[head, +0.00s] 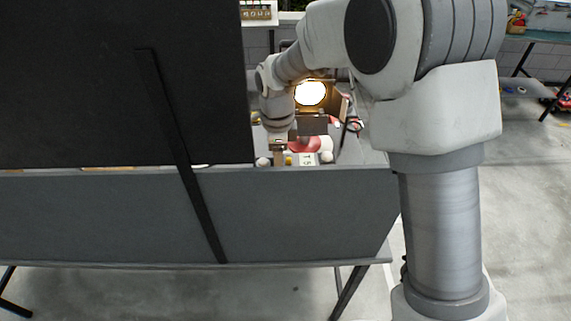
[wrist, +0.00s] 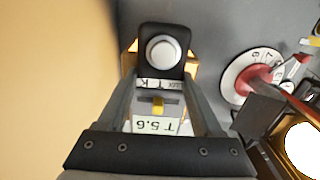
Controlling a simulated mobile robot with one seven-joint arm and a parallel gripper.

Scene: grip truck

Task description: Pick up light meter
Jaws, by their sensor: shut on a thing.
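The light meter (wrist: 158,103) shows in the wrist view, with a white dome (wrist: 163,48) set in a black head and a pale body marked "T 5.6". My gripper (wrist: 160,88) is shut on it, with one finger along each side of the body. In the head view my gripper (head: 278,143) reaches down behind the grey front panel, which hides its lower part. I cannot clearly make out the meter between the fingers there. Whether the meter touches the surface below is not clear.
A tall black panel (head: 110,80) and a grey front panel (head: 300,205) screen much of the work surface. A lit lamp (head: 311,93) stands behind my gripper. In the wrist view a white dial with red (wrist: 250,78) lies at right, and a tan surface (wrist: 50,80) fills the left.

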